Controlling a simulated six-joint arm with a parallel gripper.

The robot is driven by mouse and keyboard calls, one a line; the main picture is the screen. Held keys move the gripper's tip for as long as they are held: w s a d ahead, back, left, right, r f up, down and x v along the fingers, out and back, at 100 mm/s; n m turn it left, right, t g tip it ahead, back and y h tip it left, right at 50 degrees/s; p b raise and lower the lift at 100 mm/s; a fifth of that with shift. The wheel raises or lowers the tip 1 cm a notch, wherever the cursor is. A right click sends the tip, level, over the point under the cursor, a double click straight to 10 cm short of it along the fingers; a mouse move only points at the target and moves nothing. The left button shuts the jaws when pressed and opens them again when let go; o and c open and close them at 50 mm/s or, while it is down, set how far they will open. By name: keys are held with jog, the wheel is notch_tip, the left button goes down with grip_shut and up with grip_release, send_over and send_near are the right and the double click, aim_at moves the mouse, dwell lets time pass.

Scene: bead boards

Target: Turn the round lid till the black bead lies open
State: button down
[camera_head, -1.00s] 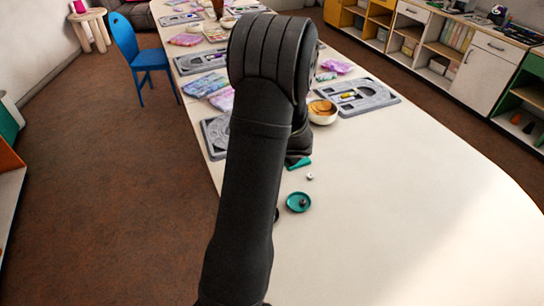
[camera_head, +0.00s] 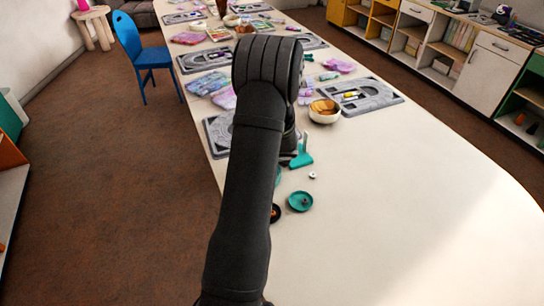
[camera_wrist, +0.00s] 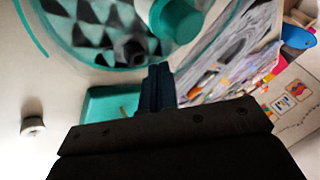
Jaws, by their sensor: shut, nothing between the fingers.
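The round lid (camera_wrist: 80,15) fills the top of the wrist view, partly cut off. It has a teal rim, a blurred dark-and-pale patterned face and a teal knob (camera_wrist: 176,18). My gripper (camera_wrist: 157,72) is shut and empty, its dark fingertips just below the knob in the picture. I cannot tell whether they touch it. A dark roundish spot shows near the knob, but I cannot tell whether it is the black bead. In the head view my arm hides the gripper and most of the lid's area.
A teal scoop (camera_head: 302,159) lies beside my arm, near a small white bead (camera_head: 312,175). A teal dish (camera_head: 300,201) holds something dark. A bowl (camera_head: 324,111) and grey boards (camera_head: 386,102) stand farther back. The table's right front is clear.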

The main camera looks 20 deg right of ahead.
jog(key=shift+w+f, duration=0.25)
jog(key=shift+f, duration=0.05)
jog(key=shift+w+a, duration=0.5)
jog(key=shift+w, duration=0.3)
jog(key=d+v, duration=0.1)
jog(key=v, duration=0.9)
jog(key=shift+f, duration=0.1)
